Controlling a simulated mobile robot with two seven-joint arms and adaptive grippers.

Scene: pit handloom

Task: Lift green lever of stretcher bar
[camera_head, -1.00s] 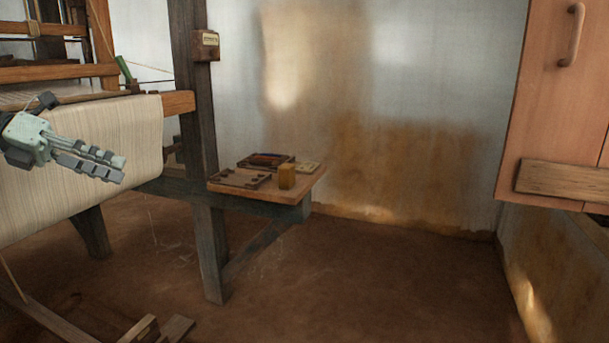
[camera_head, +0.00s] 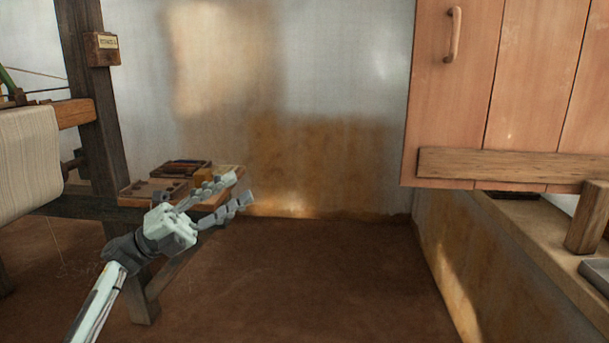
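A green lever (camera_head: 9,84) shows at the far left edge, above the cloth roll. It stands tilted, and the stretcher bar itself is mostly outside the picture. Pale woven cloth (camera_head: 28,160) hangs over the loom's front beam just below it. My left gripper (camera_head: 233,190) is in front of the small side shelf, well to the right of the lever. Its two fingers point right and are apart, with nothing between them. My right gripper is not in view.
The dark loom post (camera_head: 98,100) stands between the lever and my gripper. The side shelf (camera_head: 125,195) holds trays and a small yellow block. A wooden cabinet (camera_head: 455,100) and a ledge (camera_head: 540,240) are at the right. The middle floor (camera_head: 300,280) is clear.

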